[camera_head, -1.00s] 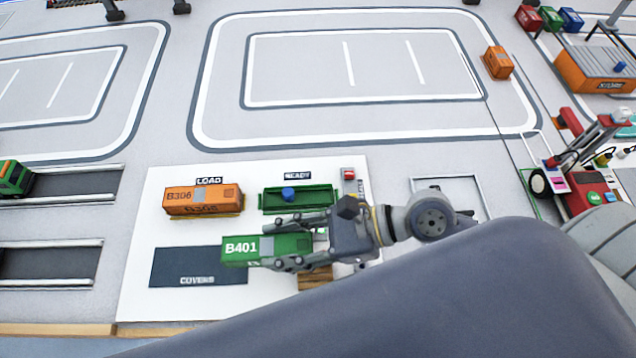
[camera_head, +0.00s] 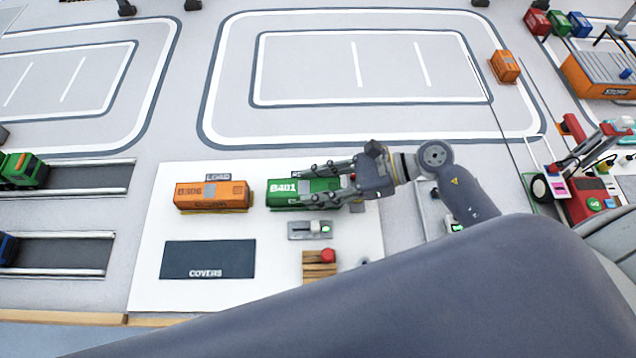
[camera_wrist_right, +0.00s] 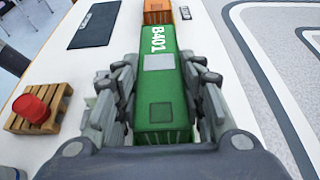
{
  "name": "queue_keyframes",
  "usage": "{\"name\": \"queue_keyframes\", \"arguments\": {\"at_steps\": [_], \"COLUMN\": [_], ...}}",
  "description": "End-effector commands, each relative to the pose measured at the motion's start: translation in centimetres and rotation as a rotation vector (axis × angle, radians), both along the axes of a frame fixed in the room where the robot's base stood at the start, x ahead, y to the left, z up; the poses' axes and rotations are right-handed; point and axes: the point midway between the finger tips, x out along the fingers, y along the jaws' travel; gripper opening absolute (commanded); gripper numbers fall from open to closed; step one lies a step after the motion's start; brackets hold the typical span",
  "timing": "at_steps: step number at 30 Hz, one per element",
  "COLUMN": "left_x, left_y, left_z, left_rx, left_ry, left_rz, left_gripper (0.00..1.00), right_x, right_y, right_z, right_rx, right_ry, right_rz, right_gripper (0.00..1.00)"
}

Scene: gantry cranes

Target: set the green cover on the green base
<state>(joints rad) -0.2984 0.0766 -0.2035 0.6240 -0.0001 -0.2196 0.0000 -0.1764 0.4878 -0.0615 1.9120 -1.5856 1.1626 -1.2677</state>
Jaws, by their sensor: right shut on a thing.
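The green cover (camera_head: 287,190), marked B401, is at the READY spot on the white board in the head view. My right gripper (camera_head: 322,186) is shut on it, fingers along both long sides. In the right wrist view the green cover (camera_wrist_right: 158,85) lies lengthwise between the fingers of the right gripper (camera_wrist_right: 165,95). The green base is hidden; the cover is where the base showed, and I cannot tell whether it is fully seated. My left gripper is not in view.
An orange container (camera_head: 212,195) stands left of the cover, close to its end. The dark COVERS mat (camera_head: 207,258) is empty. A grey device (camera_head: 310,230) and a wooden pallet with a red knob (camera_head: 319,263) lie in front.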

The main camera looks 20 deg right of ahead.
Motion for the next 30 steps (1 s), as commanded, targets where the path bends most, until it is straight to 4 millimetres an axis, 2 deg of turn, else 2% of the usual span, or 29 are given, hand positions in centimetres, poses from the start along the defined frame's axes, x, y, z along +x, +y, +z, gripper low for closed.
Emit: {"name": "queue_keyframes", "arguments": {"at_steps": [10,11,13,26,30], "left_x": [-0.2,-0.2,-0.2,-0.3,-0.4], "left_y": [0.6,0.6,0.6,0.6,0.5], "left_z": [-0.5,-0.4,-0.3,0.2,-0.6], "left_rx": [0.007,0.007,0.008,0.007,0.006], "left_ry": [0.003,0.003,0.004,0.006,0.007], "left_rz": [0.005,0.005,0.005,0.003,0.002], "left_gripper": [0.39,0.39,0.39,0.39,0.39], "right_x": [0.0,0.0,0.0,0.0,-0.6], "right_y": [0.0,0.0,0.0,0.0,-2.1], "right_z": [-0.4,-0.4,-0.3,0.2,0.4], "right_rx": [-0.001,-0.001,-0.001,-0.001,-0.007], "right_ry": [-0.001,-0.001,-0.001,0.000,0.000], "right_rz": [0.000,0.000,0.000,0.000,0.000], "right_gripper": [0.13,0.41,0.57,0.57,0.57]}}
